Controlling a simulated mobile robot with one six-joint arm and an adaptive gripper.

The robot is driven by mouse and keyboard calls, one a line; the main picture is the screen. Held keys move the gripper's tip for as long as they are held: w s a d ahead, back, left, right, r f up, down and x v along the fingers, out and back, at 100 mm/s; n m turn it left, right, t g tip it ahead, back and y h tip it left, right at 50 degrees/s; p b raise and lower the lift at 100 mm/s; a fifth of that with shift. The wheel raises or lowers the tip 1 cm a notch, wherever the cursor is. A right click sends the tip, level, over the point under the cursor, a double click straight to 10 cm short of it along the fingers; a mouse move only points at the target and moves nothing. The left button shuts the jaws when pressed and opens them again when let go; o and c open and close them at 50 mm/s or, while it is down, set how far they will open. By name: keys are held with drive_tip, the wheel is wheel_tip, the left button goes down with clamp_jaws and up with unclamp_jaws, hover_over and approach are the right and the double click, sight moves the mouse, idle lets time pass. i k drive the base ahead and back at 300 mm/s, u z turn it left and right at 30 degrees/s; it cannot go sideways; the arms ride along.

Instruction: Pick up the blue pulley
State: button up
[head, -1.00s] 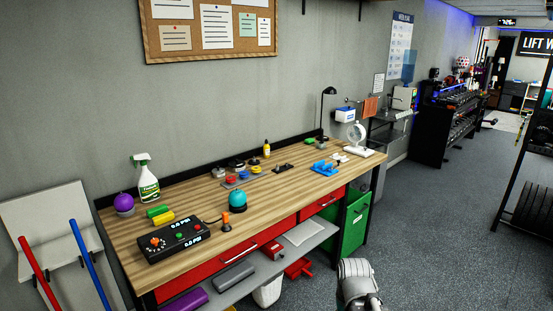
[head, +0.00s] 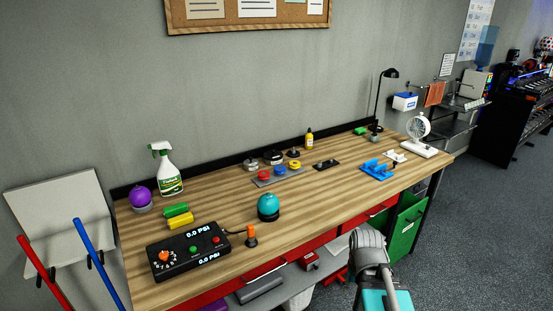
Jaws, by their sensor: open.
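A small round blue piece, which looks like the blue pulley (head: 280,170), sits on a grey tray (head: 262,183) toward the back of the wooden workbench. It lies between a red round piece (head: 263,175) and a yellow one (head: 294,165). It is too small to make out a groove. Part of my arm shows at the bottom right of the middle, in front of the bench edge and well short of the tray. My gripper's fingers are not in view.
Dark weights (head: 272,157) stand behind the tray, and a black plate (head: 326,165) lies right of it. A teal ball (head: 268,206) and control box (head: 188,248) are nearer. A blue fixture (head: 378,170) and white fan (head: 418,133) stand right.

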sight(276, 171)
drive_tip(key=u, duration=0.25)
drive_tip(key=i, duration=1.75)
drive_tip(key=u, duration=0.25)
